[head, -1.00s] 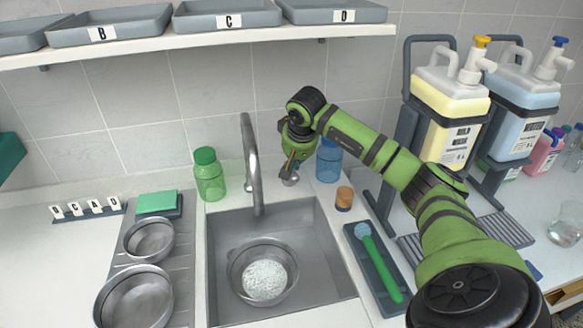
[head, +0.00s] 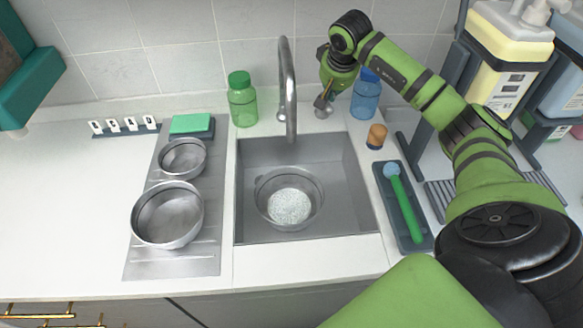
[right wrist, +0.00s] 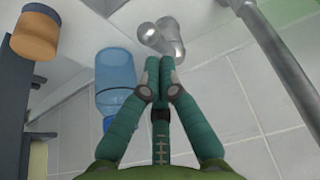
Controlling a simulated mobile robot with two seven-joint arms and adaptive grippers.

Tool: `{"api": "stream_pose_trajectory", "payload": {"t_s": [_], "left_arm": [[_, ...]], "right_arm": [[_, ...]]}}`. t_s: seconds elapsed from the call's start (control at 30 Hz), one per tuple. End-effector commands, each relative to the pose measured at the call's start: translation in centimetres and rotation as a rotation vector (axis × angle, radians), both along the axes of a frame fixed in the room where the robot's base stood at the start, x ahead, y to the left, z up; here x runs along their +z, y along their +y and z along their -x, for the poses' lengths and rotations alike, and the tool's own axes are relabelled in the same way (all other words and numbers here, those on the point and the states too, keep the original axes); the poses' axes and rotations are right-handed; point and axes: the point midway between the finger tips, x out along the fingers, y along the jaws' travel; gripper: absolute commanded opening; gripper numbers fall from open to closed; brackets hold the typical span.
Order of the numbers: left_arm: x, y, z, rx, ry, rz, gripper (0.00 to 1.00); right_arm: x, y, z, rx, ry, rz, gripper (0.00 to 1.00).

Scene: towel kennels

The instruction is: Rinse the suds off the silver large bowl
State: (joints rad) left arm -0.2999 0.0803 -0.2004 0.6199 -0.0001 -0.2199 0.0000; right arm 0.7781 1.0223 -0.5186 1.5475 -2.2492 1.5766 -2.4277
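A silver bowl (head: 262,205) with white suds (head: 290,207) inside stands in the grey sink (head: 345,215), below the curved tap (head: 290,85). No water stream shows from the spout. My right gripper (head: 322,103) is behind the sink, right of the tap, by a small metal tap knob (head: 325,113). In the right wrist view my right gripper (right wrist: 160,68) has its fingertips together with nothing visible between them. The metal tap knob (right wrist: 163,38) is just beyond the tips; whether they touch I cannot tell. My left gripper is not in view.
Two clean-looking silver bowls, one small (head: 183,158) and one bigger (head: 168,215), stand on the left drainer (head: 190,262). A green bottle (head: 243,105) and a blue bottle (head: 366,98) flank the tap. A green brush (head: 403,207) lies in a tray at right.

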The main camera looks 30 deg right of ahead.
Motion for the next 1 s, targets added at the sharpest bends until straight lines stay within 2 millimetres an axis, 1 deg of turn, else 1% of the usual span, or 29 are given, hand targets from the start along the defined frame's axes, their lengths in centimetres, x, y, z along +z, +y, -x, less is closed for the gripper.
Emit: {"api": "stream_pose_trajectory", "payload": {"t_s": [0.27,1.0], "left_arm": [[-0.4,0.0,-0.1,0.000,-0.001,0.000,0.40],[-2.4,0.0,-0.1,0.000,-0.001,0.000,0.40]], "right_arm": [[-0.6,0.0,0.0,0.000,0.000,0.000,0.00],[-3.6,0.0,0.0,0.000,0.001,0.000,0.00]]}}
